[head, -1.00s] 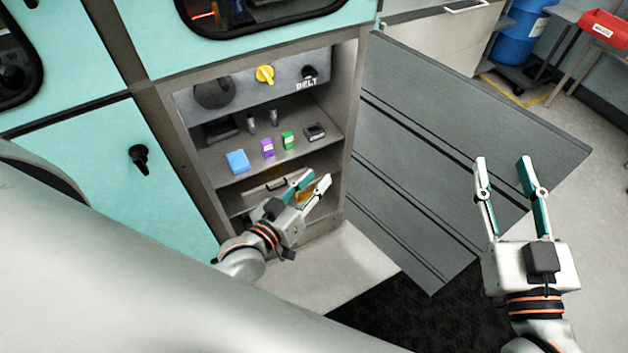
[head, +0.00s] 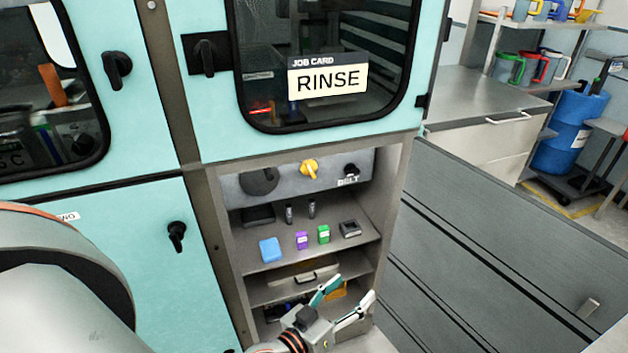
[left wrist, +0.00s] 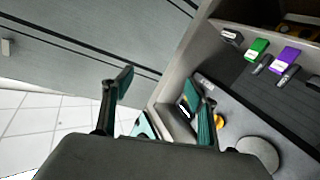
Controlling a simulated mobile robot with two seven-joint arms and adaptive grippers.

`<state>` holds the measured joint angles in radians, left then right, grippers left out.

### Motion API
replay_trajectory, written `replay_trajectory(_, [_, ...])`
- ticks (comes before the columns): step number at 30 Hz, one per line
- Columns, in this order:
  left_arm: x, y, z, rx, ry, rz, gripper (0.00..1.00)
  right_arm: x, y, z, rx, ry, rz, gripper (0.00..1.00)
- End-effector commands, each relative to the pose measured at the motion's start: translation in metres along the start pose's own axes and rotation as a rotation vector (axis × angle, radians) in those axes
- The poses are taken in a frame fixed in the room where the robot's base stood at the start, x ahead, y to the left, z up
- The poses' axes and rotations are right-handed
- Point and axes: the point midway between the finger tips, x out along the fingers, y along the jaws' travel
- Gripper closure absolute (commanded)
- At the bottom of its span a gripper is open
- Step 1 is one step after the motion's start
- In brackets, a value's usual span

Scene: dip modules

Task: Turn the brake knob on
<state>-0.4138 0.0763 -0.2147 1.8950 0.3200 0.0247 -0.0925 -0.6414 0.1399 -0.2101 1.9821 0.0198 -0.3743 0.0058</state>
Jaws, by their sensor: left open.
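A grey panel (head: 290,182) sits at the top of the open cabinet bay. It carries a large dark round knob (head: 259,181), a yellow knob (head: 309,168) and a small black knob (head: 351,171) with a label reading BELT below it. I cannot read a brake label on any of them. My left gripper (head: 350,292) is open and empty, low in front of the bay, below the panel and apart from it. In the left wrist view, its spread fingers (left wrist: 164,95) show with the yellow knob (left wrist: 219,122) beyond the right finger. My right gripper is out of view.
A shelf below the panel holds a blue block (head: 270,250), a purple block (head: 302,240), a green block (head: 324,234) and small dark items. The open grey door (head: 480,250) fills the right side. A RINSE job card (head: 328,80) is on the window above.

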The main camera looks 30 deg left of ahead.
Motion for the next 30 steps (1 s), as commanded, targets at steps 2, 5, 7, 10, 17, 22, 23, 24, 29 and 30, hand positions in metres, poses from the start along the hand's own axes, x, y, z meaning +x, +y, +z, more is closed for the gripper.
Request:
replay_trajectory(2, [0.023, -0.003, -0.031, -0.095, 0.123, -0.005, 0.42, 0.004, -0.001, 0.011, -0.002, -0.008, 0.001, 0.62])
replay_trajectory(5, [0.047, -0.013, -0.079, -0.247, 0.301, -0.021, 0.42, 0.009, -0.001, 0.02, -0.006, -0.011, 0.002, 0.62])
replay_trajectory(7, [0.062, -0.027, -0.116, -0.378, 0.445, -0.041, 0.42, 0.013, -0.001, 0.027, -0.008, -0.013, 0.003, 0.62])
replay_trajectory(10, [0.077, -0.059, -0.163, -0.601, 0.66, -0.092, 0.42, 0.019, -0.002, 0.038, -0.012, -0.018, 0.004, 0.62])
replay_trajectory(17, [0.099, -0.138, -0.197, -1.143, 1.021, -0.284, 0.42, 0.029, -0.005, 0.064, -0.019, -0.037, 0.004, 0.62])
replay_trajectory(22, [0.115, -0.164, -0.18, -1.426, 1.116, -0.422, 0.42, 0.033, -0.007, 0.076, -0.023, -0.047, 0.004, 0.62])
replay_trajectory(23, [0.117, -0.166, -0.177, -1.458, 1.123, -0.439, 0.42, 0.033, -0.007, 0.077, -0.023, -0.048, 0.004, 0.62])
replay_trajectory(24, [0.12, -0.168, -0.174, -1.492, 1.128, -0.457, 0.42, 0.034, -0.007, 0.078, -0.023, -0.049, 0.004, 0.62])
replay_trajectory(29, [0.126, -0.174, -0.172, -1.543, 1.138, -0.485, 0.42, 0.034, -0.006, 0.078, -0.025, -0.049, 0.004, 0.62])
replay_trajectory(30, [0.127, -0.177, -0.173, -1.543, 1.138, -0.485, 0.42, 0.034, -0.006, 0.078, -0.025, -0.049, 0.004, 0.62])
